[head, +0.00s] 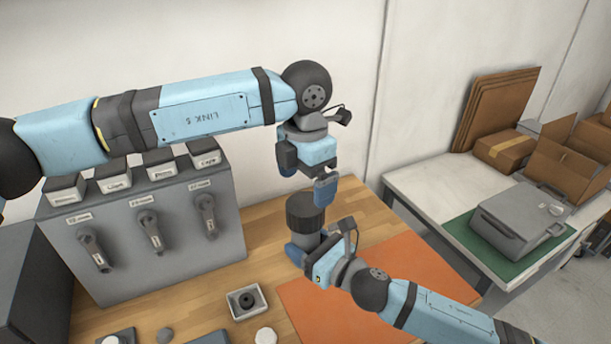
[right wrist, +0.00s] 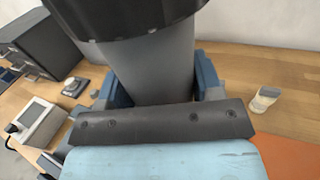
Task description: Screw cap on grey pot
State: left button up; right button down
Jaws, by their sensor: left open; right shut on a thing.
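The grey pot (head: 307,238) stands upright in my right gripper (head: 308,247), above the table. In the right wrist view the pot (right wrist: 150,72) sits between the two blue fingers of that gripper (right wrist: 162,82). The black ribbed cap (head: 305,208) is on top of the pot, and its lower edge (right wrist: 125,18) shows wider than the pot in the right wrist view. I cannot tell how tightly it sits. My left gripper (head: 306,176) is open just above the cap, its fingers apart and pointing down. I cannot tell whether a finger touches the cap.
A grey panel (head: 150,270) with levers and labelled boxes stands at the left. A small square holder (head: 246,302) and round parts lie on the wooden table near an orange mat (head: 400,270). A white side table (head: 415,185) at right holds a grey case (head: 520,218) and cardboard boxes.

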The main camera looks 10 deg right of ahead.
aim_at(305, 203)
pick_arm(q)
jog(key=shift+r+n, duration=0.25)
jog(key=shift+n, duration=0.95)
jog(key=shift+f, duration=0.1)
notch_tip(305, 203, down, 8)
jog(key=shift+r, duration=0.1)
jog(key=c, duration=0.9)
jog(key=o, duration=1)
jog(key=shift+c, duration=0.2)
notch_tip(305, 203, up, 12)
